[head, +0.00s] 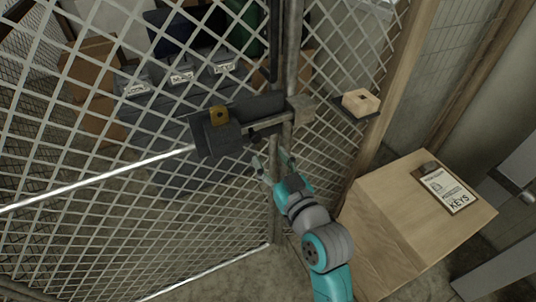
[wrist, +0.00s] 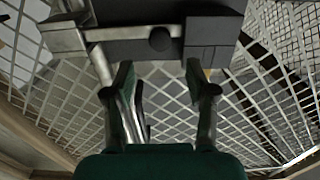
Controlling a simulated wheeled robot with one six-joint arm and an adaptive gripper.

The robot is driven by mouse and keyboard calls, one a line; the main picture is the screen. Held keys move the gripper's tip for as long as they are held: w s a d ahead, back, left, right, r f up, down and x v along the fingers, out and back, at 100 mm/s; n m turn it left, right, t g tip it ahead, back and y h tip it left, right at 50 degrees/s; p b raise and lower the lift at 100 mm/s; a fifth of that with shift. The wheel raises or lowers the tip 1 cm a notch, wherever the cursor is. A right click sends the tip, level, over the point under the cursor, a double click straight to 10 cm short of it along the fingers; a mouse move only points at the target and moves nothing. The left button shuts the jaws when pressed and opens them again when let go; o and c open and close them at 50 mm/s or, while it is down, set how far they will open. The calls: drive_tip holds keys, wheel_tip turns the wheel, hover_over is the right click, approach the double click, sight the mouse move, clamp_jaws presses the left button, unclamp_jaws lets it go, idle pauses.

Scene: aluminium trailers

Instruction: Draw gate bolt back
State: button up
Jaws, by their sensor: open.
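The gate bolt (head: 268,122) is a grey metal bar. It spans from a dark housing (head: 205,138) on the mesh gate (head: 110,175) to a lighter keeper block (head: 299,108) at the post. In the wrist view the bar (wrist: 118,33) runs across the top, with a dark round knob (wrist: 160,39) on it. The keeper (wrist: 62,40) is at its left end there and the dark housing (wrist: 214,30) at its right. My gripper (head: 270,162) is open and empty, just below the bolt. In the wrist view its fingers (wrist: 158,75) stand apart, one either side of the knob's line, with the knob beyond them.
A wooden box (head: 390,215) with a keys clipboard (head: 446,188) stands right of my arm. A small shelf (head: 356,112) holding a pale block (head: 361,101) juts out right of the post. Behind the mesh are dark bins (head: 180,80) and cardboard boxes (head: 90,70).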

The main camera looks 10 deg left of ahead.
drive_tip(key=shift+d+r, duration=0.1)
drive_tip(key=shift+d, duration=0.05)
drive_tip(key=c, duration=0.6)
drive_tip(key=shift+w+d+r+m, duration=0.1)
drive_tip(key=shift+w+d+m, duration=0.15)
drive_tip(key=shift+m, duration=0.25)
drive_tip(key=c, duration=0.4)
drive_tip(key=d+r+m, duration=0.1)
drive_tip(key=d+m, duration=0.1)
drive_tip(key=m, duration=0.1)
drive_tip(key=d+r+m+g, duration=0.1)
drive_tip(key=d+m, duration=0.1)
drive_tip(key=d+r+m, duration=0.1)
drive_tip(key=d+m, duration=0.1)
drive_tip(key=m, duration=0.1)
drive_tip(key=shift+w+m+g, duration=0.3)
drive_tip(key=shift+w, duration=0.05)
clamp_jaws()
drive_tip(key=m, duration=0.2)
approach(258, 125)
drive_tip(key=shift+y, duration=0.3)
drive_tip(key=shift+x, duration=2.05)
